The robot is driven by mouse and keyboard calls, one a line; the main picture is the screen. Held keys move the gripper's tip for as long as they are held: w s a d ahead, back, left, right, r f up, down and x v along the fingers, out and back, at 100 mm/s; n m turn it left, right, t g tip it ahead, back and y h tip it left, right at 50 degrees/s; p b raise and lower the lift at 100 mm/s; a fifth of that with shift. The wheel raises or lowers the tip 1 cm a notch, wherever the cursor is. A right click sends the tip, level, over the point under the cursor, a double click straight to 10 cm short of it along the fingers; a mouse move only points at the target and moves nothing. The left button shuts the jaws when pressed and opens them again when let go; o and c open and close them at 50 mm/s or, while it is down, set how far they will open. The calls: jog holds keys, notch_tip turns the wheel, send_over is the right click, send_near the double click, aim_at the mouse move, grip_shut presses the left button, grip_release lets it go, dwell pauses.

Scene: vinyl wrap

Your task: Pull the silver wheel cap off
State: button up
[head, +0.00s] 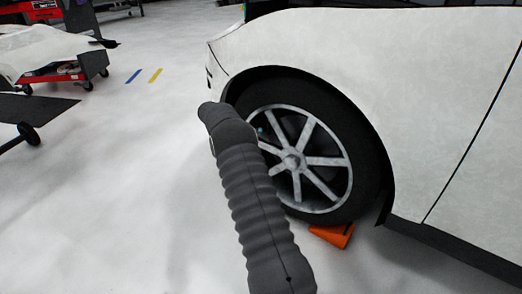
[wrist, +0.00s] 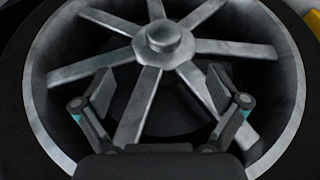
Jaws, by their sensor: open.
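The silver wheel cap (wrist: 163,38) is a round, raised knob at the hub of the spoked wheel (wrist: 62,75). It sits at the top middle of the wrist view. In the head view the cap (head: 292,161) shows at the centre of the car's wheel (head: 333,187), seated among the spokes. My gripper (wrist: 160,88) is open and empty, its two fingers apart in front of the lower spokes. The cap lies above the fingertips in the wrist view, not between them. In the head view my arm hides most of the gripper.
The white car body (head: 400,80) and its wheel arch surround the wheel. An orange wedge (head: 333,234) lies on the floor against the tyre. A red wheeled cart (head: 62,74) stands at the far left. The floor to the left of the wheel is clear.

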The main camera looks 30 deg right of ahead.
aim_at(294, 169)
jog(key=b+x, duration=0.1)
jog(key=x, duration=1.4)
jog(key=shift+w+f, duration=0.15)
jog(key=shift+w, duration=0.05)
jog(key=c, duration=1.4)
jog(key=shift+s+a+b, duration=0.2)
jog(key=shift+a+b, duration=0.15)
jog(key=shift+a, duration=0.3)
jog(key=shift+s+a+b, duration=0.1)
jog(key=shift+s+a, duration=0.35)
jog(key=shift+a, duration=0.6)
jog(key=shift+s+a+b, duration=0.15)
jog(key=shift+s+a, duration=0.3)
jog(key=shift+a, duration=0.65)
jog(key=shift+s+a+b, duration=0.1)
jog(key=shift+s+a, duration=0.35)
jog(key=shift+a, duration=0.6)
